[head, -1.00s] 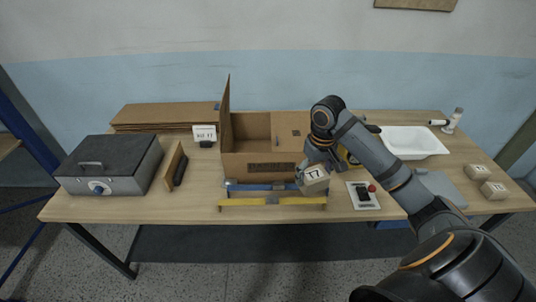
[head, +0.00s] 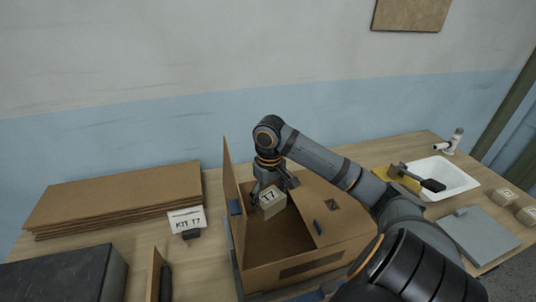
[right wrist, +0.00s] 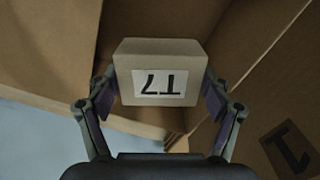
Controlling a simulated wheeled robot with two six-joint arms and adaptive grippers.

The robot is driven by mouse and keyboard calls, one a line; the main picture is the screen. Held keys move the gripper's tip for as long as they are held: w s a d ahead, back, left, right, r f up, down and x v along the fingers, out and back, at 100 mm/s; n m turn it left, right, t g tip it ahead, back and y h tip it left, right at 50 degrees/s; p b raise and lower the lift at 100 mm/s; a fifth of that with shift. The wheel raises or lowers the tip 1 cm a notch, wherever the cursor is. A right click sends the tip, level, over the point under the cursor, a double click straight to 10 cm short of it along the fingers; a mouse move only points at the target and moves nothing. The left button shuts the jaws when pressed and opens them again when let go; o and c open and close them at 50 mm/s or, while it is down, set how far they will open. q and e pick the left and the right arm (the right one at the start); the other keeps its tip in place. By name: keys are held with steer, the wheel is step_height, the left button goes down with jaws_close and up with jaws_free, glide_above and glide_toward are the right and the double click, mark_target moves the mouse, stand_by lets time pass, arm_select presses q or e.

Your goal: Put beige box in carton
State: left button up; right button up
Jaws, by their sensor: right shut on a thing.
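My left gripper is not in view.
A card reading KIT T7 (head: 187,220) and a flat cardboard stack (head: 110,203) lie left of the carton. A dark case (head: 65,278) is at the front left. Right are a white basin (head: 447,177), a grey plate (head: 468,236) and two more beige boxes (head: 503,198).

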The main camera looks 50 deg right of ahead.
steer(key=shift+s+a+r, duration=0.1)
steer(key=shift+s+r, duration=0.05)
steer(key=shift+s, duration=0.35)
steer(key=shift+s+a+r, duration=0.1)
steer(key=shift+s, duration=0.35)
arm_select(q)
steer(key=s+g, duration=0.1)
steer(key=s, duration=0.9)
arm_select(e)
step_height(320, 180, down, 13)
steer(key=shift+d+f+p, duration=0.1)
steer(key=shift+p, duration=0.2)
steer(key=shift+s, duration=0.1)
step_height(320, 180, down, 4)
steer(key=shift+f, duration=0.35)
steer(key=o, duration=1.2)
steer(key=shift+f, duration=0.1)
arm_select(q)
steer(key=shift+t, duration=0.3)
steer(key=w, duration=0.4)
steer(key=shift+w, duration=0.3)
arm_select(e)
steer(key=shift+o, duration=0.4)
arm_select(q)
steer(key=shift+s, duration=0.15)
